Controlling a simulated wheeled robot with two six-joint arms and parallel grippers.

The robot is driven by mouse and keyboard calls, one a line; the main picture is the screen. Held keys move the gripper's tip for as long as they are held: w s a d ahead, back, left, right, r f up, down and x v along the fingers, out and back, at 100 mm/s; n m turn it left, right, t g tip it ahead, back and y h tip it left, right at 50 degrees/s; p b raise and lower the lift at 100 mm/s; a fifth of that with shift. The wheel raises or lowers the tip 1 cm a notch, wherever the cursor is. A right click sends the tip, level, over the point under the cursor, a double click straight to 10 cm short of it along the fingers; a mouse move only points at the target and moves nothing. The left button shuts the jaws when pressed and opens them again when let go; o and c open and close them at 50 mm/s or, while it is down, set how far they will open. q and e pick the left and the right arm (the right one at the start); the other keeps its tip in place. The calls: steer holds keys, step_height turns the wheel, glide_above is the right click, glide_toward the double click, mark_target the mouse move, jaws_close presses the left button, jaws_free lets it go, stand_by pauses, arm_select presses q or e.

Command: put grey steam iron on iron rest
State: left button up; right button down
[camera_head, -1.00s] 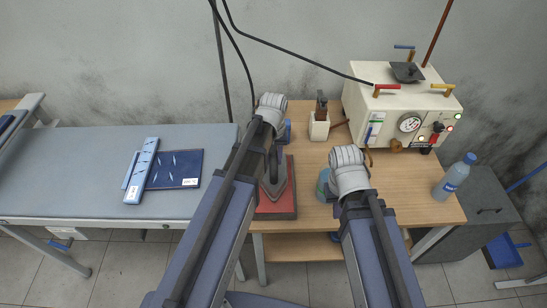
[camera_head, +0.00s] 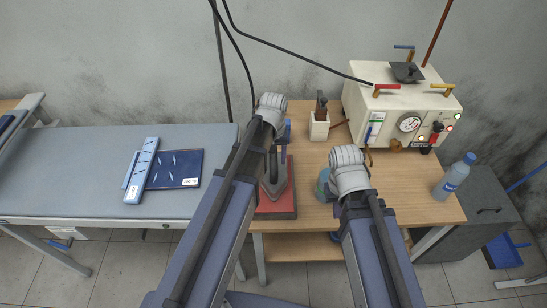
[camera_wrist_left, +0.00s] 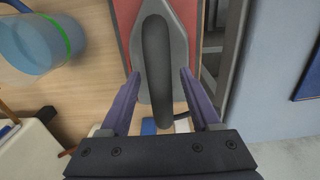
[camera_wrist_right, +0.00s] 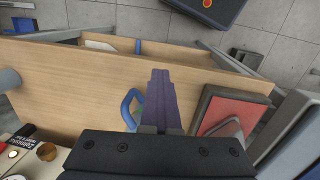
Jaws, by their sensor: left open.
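The grey steam iron (camera_head: 276,185) lies on the red-topped iron rest (camera_head: 286,207) at the table's left end, partly covered by my left arm. In the left wrist view the iron (camera_wrist_left: 177,40) sits flat over the red pad (camera_wrist_left: 124,14), its dark handle between the fingers of my left gripper (camera_wrist_left: 159,73). That gripper is open, a finger on each side, not closed on the handle. My right gripper (camera_wrist_right: 160,74) has its fingers together, empty, above the table. The iron rest (camera_wrist_right: 234,116) and part of the iron (camera_wrist_right: 229,128) show to its right.
A blue jug (camera_wrist_left: 38,40) stands beside the rest. The cream steam generator (camera_head: 385,113) is at the back right, with a bottle (camera_head: 455,176) near the right edge. The grey ironing board (camera_head: 80,165) adjoins the table on the left.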

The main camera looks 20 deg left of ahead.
arm_select(q)
step_height(320, 180, up, 12)
steer(key=p, duration=1.2)
steer(key=s+d+m+y, duration=0.1)
steer(key=s+d+m, duration=0.6)
steer(key=s+d, duration=0.3)
steer(key=s, duration=0.4)
steer(key=shift+s+d, duration=0.15)
steer(key=shift+d, duration=0.1)
